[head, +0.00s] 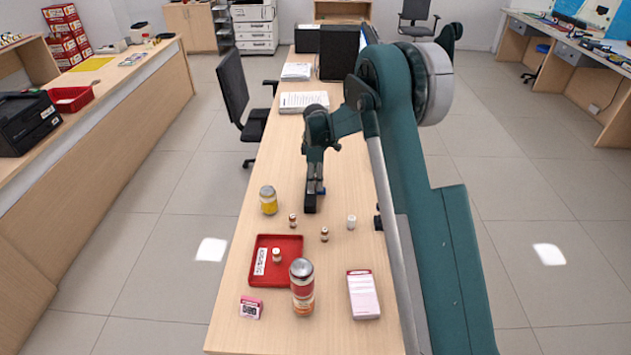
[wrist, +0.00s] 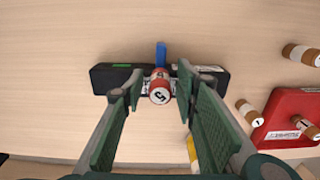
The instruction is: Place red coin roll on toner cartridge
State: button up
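The red coin roll (wrist: 160,88) has a white end marked 5 and stands between my fingertips in the wrist view. It overlaps the middle of the black toner cartridge (wrist: 106,78) and seems upright on it; its base contact is hard to see. My gripper (wrist: 159,82) is open, with a finger on each side of the roll and small gaps showing. In the head view the cartridge (head: 310,203) lies on the counter below my gripper (head: 316,184), and the roll is mostly hidden there.
Nearby stand a yellow jar (head: 268,200), brown coin rolls (head: 292,220) (head: 324,234) and a white one (head: 351,222).

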jog(key=shift+r, duration=0.1)
notch_tip(320, 180, up, 12)
jog(key=shift+r+p, duration=0.1)
jog(key=shift+p, duration=0.65)
dwell(0.5)
jog(key=s+d+r+m+t, duration=0.2)
jog(key=s+d+r+m, duration=0.2)
jog(key=s+d+r, duration=0.6)
jog(key=s+d+r+m+t, duration=0.1)
jog(key=s+d+r+m, duration=0.4)
jog(key=s+r, duration=0.8)
jog(key=s+d+f+m+t, duration=0.1)
jog(key=s+d+m, duration=0.2)
jog(key=s, duration=0.7)
jog(key=s+d+f+m+t, duration=0.1)
jog(key=s+d+f+m, duration=0.1)
jog(key=s, duration=0.8)
jog(key=s+d+f+m+t, duration=0.1)
jog(key=s+d+m, duration=0.3)
jog(key=s, duration=0.6)
jog(key=shift+s+d+f+t, duration=0.2)
jog(key=shift+s+d+t, duration=0.15)
jog(key=shift+d+t, duration=0.2)
